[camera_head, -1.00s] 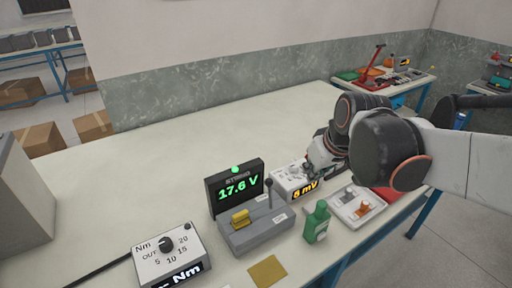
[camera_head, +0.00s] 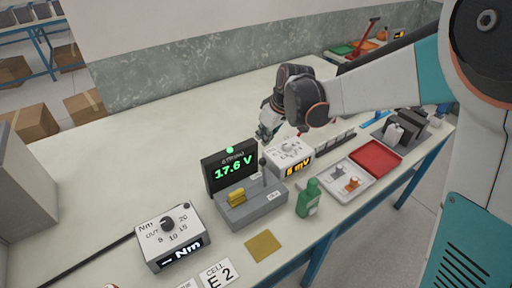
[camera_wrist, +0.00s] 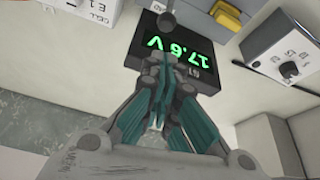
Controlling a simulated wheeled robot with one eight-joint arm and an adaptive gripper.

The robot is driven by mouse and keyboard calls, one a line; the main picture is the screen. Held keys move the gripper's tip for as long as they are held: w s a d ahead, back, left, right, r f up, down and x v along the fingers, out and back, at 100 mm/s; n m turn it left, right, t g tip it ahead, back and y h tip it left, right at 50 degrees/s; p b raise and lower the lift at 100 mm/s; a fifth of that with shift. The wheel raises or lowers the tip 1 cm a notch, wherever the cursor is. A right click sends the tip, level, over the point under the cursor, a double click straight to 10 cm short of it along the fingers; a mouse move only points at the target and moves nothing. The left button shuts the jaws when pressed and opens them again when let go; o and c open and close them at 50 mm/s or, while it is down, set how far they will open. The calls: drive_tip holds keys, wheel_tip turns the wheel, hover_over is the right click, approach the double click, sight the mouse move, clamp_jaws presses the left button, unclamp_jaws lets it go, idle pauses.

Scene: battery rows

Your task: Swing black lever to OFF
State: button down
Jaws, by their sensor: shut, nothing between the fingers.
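The black lever (camera_head: 263,170) stands upright on the right part of a grey switch box (camera_head: 256,206), with its round knob at the top. Its knob also shows at the top of the wrist view (camera_wrist: 170,20). A yellow block (camera_head: 237,197) sits on the box's left part. Behind the box a black display (camera_head: 231,172) reads 17.6 V in green, with a green lamp on top. My gripper (camera_head: 265,137) is shut and empty, above and behind the lever, to the right of the display. In the wrist view my gripper (camera_wrist: 158,120) lies in front of the display.
A white meter box (camera_head: 289,155) reading mV stands right of the lever. A green bottle (camera_head: 308,198) and a white tray (camera_head: 345,182) are at the right. A dial box (camera_head: 168,237) marked Nm is at the left. The table behind is clear.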

drive_tip(key=b+x, duration=0.2)
drive_tip(key=x, duration=0.8)
drive_tip(key=shift+b, duration=0.3)
